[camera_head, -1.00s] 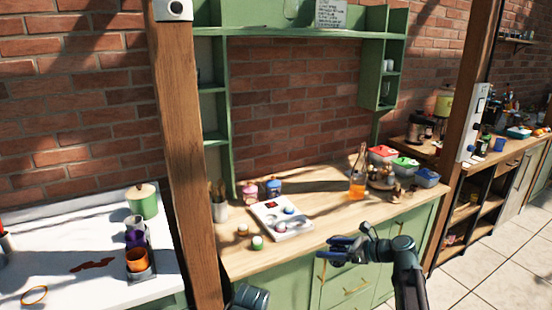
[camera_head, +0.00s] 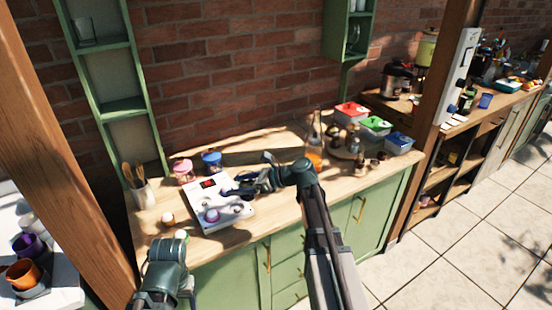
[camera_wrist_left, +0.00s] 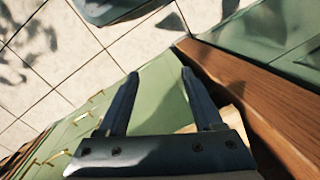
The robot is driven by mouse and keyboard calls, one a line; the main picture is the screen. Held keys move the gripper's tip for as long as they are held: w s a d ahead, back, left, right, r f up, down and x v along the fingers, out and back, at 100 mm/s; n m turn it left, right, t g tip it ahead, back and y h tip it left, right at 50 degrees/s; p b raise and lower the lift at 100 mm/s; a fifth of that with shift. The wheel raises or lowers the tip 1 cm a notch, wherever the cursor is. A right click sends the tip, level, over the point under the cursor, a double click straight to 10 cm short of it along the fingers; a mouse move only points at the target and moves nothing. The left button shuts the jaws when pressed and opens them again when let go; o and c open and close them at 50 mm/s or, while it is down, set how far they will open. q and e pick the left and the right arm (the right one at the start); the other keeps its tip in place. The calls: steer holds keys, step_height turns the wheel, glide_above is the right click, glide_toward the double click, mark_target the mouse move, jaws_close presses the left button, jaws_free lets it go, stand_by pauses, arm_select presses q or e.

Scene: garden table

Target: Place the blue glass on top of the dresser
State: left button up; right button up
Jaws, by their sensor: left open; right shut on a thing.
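The dresser is the green cabinet with a wooden top (camera_head: 290,150). My right gripper (camera_head: 232,191) is shut on a small dark blue thing, apparently the blue glass, mostly hidden by the fingers. It is over the dresser top, in front of the white tray-like box (camera_head: 203,186); I cannot tell its height. My left arm shows at the bottom left of the head view. In the left wrist view my left gripper (camera_wrist_left: 160,75) is open and empty, with the green cabinet front and a wooden post beyond.
A pink jar (camera_head: 183,172), a blue jar (camera_head: 212,162) and a utensil pot (camera_head: 143,193) stand on the dresser. An orange bottle (camera_head: 315,150) and lidded boxes (camera_head: 374,127) are at its right. A wooden post (camera_head: 60,150) rises at left. Another blue cup (camera_head: 486,100) stands on the right counter.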

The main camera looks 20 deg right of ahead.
arm_select(q)
steer(key=o, duration=0.4)
steer(key=shift+f+b, duration=0.55)
steer(key=shift+f, duration=0.05)
arm_select(e)
steer(key=shift+s+d+f+m+t+h, duration=0.2)
steer(key=shift+d+f+m, duration=0.15)
steer(key=shift+d, duration=0.2)
steer(key=shift+s+d+f+m+t+h, duration=0.25)
steer(key=shift+d+f, duration=0.1)
steer(key=shift+d, duration=0.15)
arm_select(q)
steer(key=shift+o, duration=0.2)
step_height(320, 180, down, 6)
steer(key=b, duration=0.5)
steer(key=shift+r+b, duration=0.15)
steer(key=shift+b, duration=0.2)
arm_select(e)
steer(key=s+d+f+m+t+h, duration=0.2)
steer(key=s+d+m+h, duration=0.1)
steer(key=d, duration=0.5)
steer(key=s+d+f+m+t+h, duration=0.2)
steer(key=d+m+h, duration=0.3)
steer(key=d, duration=0.4)
steer(key=shift+s+f, duration=0.7)
steer(key=shift+f, duration=0.05)
